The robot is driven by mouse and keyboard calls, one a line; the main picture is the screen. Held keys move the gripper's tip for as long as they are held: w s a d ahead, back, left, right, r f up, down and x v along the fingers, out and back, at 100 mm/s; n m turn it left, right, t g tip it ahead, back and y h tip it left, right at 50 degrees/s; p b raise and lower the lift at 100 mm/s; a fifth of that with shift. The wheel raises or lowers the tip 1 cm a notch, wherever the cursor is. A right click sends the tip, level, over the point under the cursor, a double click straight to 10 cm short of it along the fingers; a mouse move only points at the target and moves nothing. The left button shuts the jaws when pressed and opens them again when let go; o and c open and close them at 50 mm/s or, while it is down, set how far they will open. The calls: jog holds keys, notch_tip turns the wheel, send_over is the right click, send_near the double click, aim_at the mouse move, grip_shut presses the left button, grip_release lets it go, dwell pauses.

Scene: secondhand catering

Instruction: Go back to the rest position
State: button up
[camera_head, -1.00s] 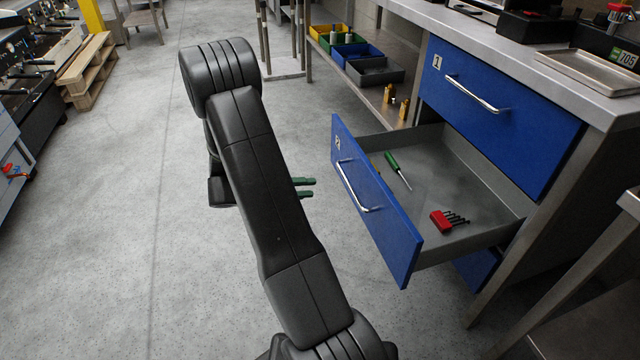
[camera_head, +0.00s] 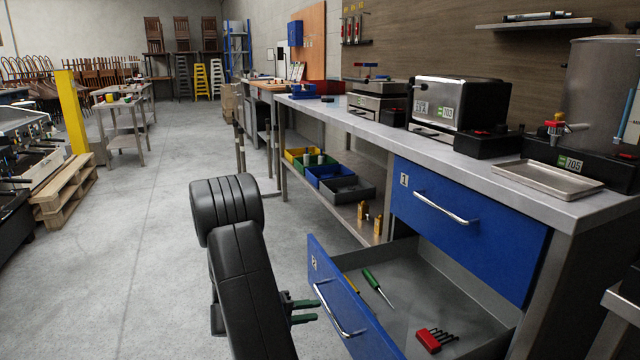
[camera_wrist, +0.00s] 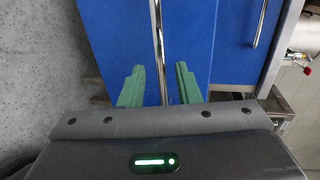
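My gripper (camera_head: 304,311) has green fingers and is beside the front of the open lower drawer (camera_head: 340,300), labelled 2. In the wrist view my gripper (camera_wrist: 160,86) is open and empty, its two fingers apart. The drawer's metal handle (camera_wrist: 157,40) lines up with the gap between the fingers; the head view suggests the fingertips are just short of it. My arm is bent, reaching forward on the left side of the drawer.
The drawer holds a green screwdriver (camera_head: 377,286), a yellow-handled tool (camera_head: 351,284) and a red hex key set (camera_head: 434,340). The upper drawer (camera_head: 470,225) is shut. A pallet (camera_head: 65,192) stands at left. The floor (camera_head: 140,270) left of my arm is clear.

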aim_at(328, 307)
jog(key=b+x, duration=0.1)
jog(key=x, duration=0.4)
jog(key=shift+w+d+f, duration=0.1)
jog(key=shift+d, duration=0.15)
jog(key=shift+w+d, duration=0.2)
jog(key=shift+d, duration=0.25)
